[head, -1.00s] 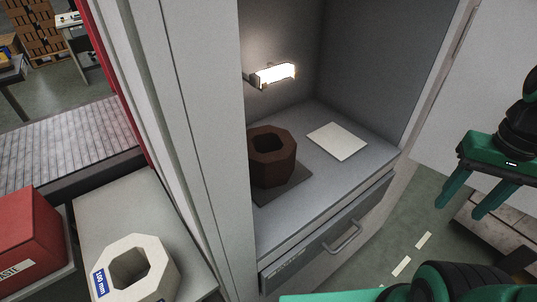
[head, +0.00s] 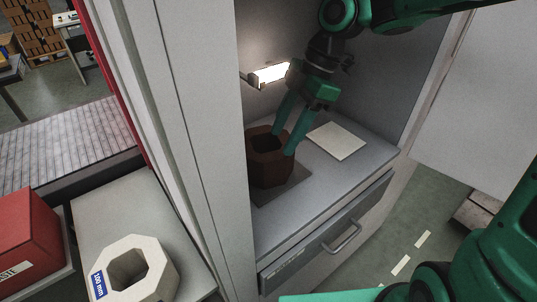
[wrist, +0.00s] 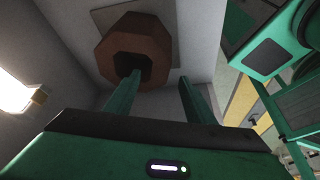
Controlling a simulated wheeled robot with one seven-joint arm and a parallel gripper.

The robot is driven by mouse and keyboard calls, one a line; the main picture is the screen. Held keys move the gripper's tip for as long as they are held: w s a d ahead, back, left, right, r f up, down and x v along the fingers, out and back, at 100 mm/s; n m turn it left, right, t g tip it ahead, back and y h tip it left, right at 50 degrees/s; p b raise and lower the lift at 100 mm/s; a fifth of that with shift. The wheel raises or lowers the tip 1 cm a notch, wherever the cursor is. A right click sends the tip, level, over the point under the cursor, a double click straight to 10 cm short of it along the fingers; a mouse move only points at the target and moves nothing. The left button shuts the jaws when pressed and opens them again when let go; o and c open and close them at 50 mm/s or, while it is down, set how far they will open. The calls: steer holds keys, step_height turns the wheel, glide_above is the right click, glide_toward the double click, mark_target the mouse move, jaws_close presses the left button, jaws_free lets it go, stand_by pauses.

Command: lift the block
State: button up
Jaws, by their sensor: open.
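A brown octagonal block (head: 263,170) with a hole through its middle stands upright on a dark plate (head: 283,188) in the cabinet. My gripper (head: 284,138) is open, with its green fingers pointing down at the block. One finger appears over the hole and the other beside the block's right side. In the wrist view the block (wrist: 137,68) lies beyond the left fingertip, and my gripper (wrist: 160,85) has nothing between its fingers. I cannot tell whether a finger touches the block.
A lit lamp (head: 270,74) sticks out from the cabinet wall close to my gripper. A pale flat sheet (head: 337,140) lies right of the block. Cabinet walls enclose the space. A pale octagonal block (head: 146,283) and a red box (head: 24,243) stand outside, at left.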

mark_target(273, 154)
steer(key=shift+x, duration=3.8)
steer(key=shift+w, duration=0.1)
steer(key=shift+c, duration=0.7)
jaws_close()
steer(key=shift+w+r, duration=0.1)
steer(key=shift+w, duration=0.05)
